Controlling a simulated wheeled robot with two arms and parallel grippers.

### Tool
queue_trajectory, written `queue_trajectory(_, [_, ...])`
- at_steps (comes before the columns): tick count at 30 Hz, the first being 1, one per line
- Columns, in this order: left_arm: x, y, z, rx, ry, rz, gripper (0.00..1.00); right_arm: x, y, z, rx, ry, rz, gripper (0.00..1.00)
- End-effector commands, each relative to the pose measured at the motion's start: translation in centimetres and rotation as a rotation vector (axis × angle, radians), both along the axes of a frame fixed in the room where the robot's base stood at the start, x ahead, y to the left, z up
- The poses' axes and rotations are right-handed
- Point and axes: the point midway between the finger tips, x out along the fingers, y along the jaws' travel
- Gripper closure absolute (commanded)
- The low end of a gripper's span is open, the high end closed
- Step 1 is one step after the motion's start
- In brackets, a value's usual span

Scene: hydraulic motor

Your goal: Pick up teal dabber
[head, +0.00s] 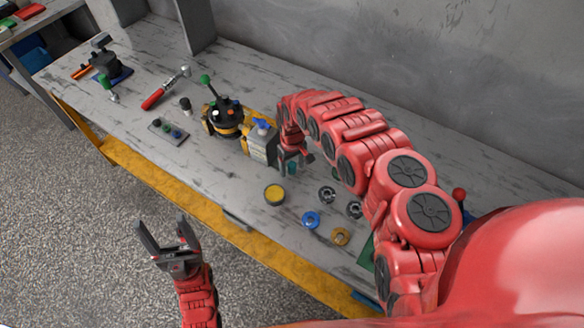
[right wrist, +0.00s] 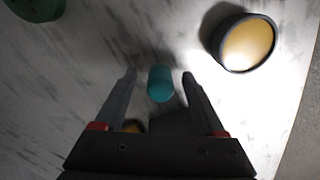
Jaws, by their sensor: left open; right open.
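The teal dabber (right wrist: 160,82) is a small rounded cylinder seen between the two fingers of my right gripper (right wrist: 158,76) in the right wrist view, with a visible gap on each side. Its lower end meets dark shapes near the gripper base. In the head view a bit of the dabber (head: 292,169) shows below my right gripper (head: 291,159), mostly hidden by it. The right gripper is open and points down at the bench. My left gripper (head: 163,240) is open and empty, out over the floor in front of the bench.
A yellow-filled round tin (head: 274,195) stands close by. Metal rings (head: 327,194), a blue ring (head: 311,219) and a brass ring (head: 341,236) lie to the right. A grey-yellow block (head: 262,145) with a blue knob and a motor assembly (head: 225,118) stand left.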

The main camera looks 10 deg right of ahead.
Motion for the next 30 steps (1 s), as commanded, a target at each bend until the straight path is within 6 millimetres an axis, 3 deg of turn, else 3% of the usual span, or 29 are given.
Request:
queue_trajectory(3, [0.0,0.0,0.0,0.0,0.0,0.0,0.28,0.0,0.0,0.0,0.0,0.0,0.0,0.32])
queue_trajectory(15, [0.0,0.0,0.0,0.0,0.0,0.0,0.28,0.0,0.0,0.0,0.0,-0.001,0.0,1.0])
queue_trajectory(25, [0.0,0.0,0.1,0.0,0.0,0.0,0.28,0.0,0.0,0.1,0.0,-0.001,0.0,1.0])
queue_trajectory(30, [0.0,0.0,0.9,0.0,0.0,0.0,0.28,0.0,0.0,1.3,0.0,-0.001,0.0,1.0])
